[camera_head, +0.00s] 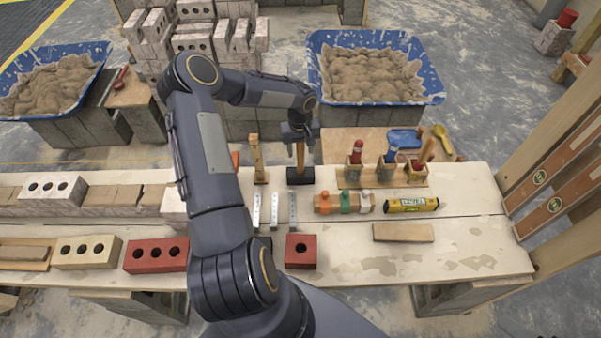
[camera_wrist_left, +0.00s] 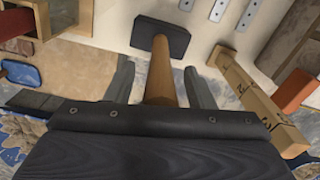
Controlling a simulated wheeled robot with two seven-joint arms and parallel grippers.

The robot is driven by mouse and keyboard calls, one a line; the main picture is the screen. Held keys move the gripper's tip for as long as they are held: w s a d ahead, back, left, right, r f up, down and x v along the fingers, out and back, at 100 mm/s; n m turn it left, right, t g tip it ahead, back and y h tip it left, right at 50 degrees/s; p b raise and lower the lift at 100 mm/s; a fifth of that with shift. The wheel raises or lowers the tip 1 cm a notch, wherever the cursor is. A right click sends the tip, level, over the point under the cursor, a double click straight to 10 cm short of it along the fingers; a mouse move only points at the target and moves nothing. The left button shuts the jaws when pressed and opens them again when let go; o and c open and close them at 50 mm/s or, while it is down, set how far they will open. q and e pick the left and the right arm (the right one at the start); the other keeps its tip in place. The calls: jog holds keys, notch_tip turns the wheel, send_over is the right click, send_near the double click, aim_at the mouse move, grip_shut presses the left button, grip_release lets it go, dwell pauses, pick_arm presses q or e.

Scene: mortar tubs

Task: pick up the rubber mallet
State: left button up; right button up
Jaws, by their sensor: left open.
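The rubber mallet stands on the bench with its black head (camera_head: 300,177) down and its wooden handle (camera_head: 300,154) pointing up. My left gripper (camera_head: 300,140) is over it, pointing down. In the left wrist view the black head (camera_wrist_left: 160,36) rests on the bench, and the handle (camera_wrist_left: 160,72) runs up between the two open fingers of my left gripper (camera_wrist_left: 161,84). A gap shows on each side of the handle. The handle's top end is hidden by the gripper body. My right gripper is not in view.
A folding wooden ruler (camera_head: 259,165) stands close left of the mallet. A wooden rack (camera_head: 382,179) with tools is to the right. Metal strips (camera_head: 274,208), a yellow level (camera_head: 411,205) and a red brick (camera_head: 300,250) lie nearer. Blue mortar tubs (camera_head: 434,84) stand behind.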

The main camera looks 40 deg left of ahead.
pick_arm(q)
grip_shut()
dwell(0.3)
jog(key=shift+r, duration=0.15)
jog(key=shift+r, duration=0.8)
jog(key=s+a+r+b, duration=0.3)
jog(key=s+a+r, duration=0.1)
jog(key=s+r, duration=0.7)
jog(key=shift+s, duration=1.2)
jog(key=shift+a+r, duration=0.1)
jog(key=c, duration=0.8)
grip_release()
grip_shut()
